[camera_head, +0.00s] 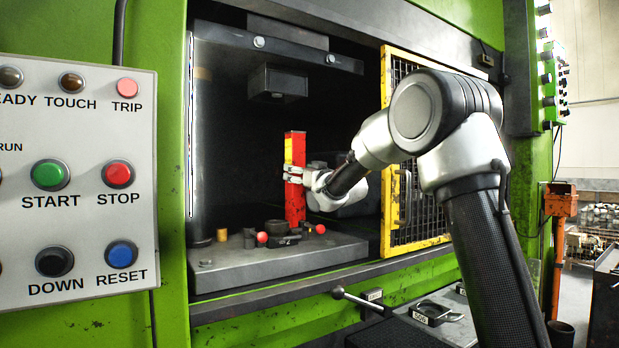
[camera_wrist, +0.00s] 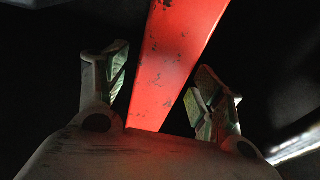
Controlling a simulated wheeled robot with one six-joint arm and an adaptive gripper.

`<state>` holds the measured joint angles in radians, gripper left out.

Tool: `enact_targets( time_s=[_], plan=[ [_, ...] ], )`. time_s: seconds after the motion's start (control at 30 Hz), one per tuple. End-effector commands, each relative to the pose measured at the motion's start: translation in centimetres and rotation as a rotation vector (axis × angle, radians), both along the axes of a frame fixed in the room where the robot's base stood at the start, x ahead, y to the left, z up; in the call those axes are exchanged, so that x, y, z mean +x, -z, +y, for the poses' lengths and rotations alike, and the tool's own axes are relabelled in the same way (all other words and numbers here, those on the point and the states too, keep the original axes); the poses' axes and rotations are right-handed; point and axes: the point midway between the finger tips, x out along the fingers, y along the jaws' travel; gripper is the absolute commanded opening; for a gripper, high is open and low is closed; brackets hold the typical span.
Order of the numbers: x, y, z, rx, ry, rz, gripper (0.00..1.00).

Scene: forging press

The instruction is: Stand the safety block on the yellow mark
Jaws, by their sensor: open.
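The safety block (camera_head: 295,205) is a tall red bar with a yellow patch near its top. It stands upright on the press bed in the head view. In the wrist view the red block (camera_wrist: 172,62) runs between my two fingers. My gripper (camera_head: 286,174) is at the block's upper half, with its fingers around it. In the wrist view my gripper (camera_wrist: 160,88) is open, with dark gaps between each finger and the block. The yellow mark cannot be made out; the block's foot is partly hidden by small parts in front.
The press bed (camera_head: 270,273) carries dark tooling with red balls (camera_head: 262,237) and a brass cylinder (camera_head: 222,235). The upper ram (camera_head: 278,82) hangs above. A yellow mesh guard (camera_head: 413,225) stands right of the opening, close to my arm. A button panel (camera_head: 75,180) is at left.

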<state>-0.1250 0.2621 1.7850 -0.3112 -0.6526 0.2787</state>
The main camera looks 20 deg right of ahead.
Motion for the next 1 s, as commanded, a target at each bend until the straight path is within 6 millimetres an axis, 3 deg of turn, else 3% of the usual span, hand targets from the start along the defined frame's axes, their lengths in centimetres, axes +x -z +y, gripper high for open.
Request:
enact_targets(
  time_s=[0.3, 0.67, 0.77, 0.87, 0.97, 1.0],
  plan=[
    [-6.6, 1.0, -2.2, 0.000, 0.001, -0.001, 0.68],
    [-8.8, 1.4, -3.0, -0.003, 0.006, 0.009, 0.68],
    [-10.3, 1.9, -4.3, -0.024, 0.049, 0.072, 0.68],
    [-14.2, 3.9, -7.1, -0.066, 0.135, 0.226, 0.68],
    [-21.1, 7.8, -10.6, -0.112, 0.231, 0.457, 0.68],
    [-24.5, 9.7, -11.7, -0.127, 0.261, 0.559, 0.68]
  ],
)
